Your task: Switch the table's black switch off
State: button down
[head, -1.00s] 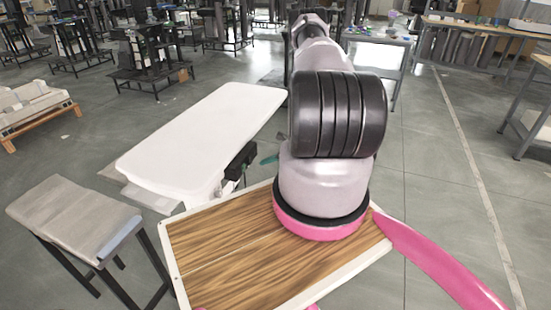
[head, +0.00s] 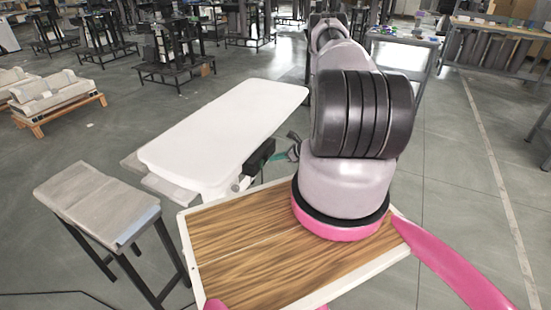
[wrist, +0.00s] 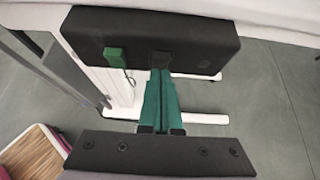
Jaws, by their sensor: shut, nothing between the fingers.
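The white table (head: 225,125) stands left of my arm in the head view. A black box (head: 259,158) is fixed at its near end. In the wrist view the black box (wrist: 200,42) carries a green switch (wrist: 114,57) on the left and a small black switch (wrist: 162,60) near its middle. My gripper (wrist: 160,76) has green fingers that are shut and empty. Its tips are right at the black switch and partly cover it; I cannot tell whether they touch. The switch's position is hard to read. In the head view my gripper (head: 279,157) is beside the box's right end.
A grey-topped stool (head: 95,200) with black legs stands at the left. A low wooden pallet (head: 58,105) with light blocks lies farther back. Black frames and workbenches line the background. Grey floor is open to the right of my arm.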

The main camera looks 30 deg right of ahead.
jog(key=shift+w+a+r, duration=0.1)
jog(key=shift+w+r, duration=0.05)
jog(key=shift+r, duration=0.8)
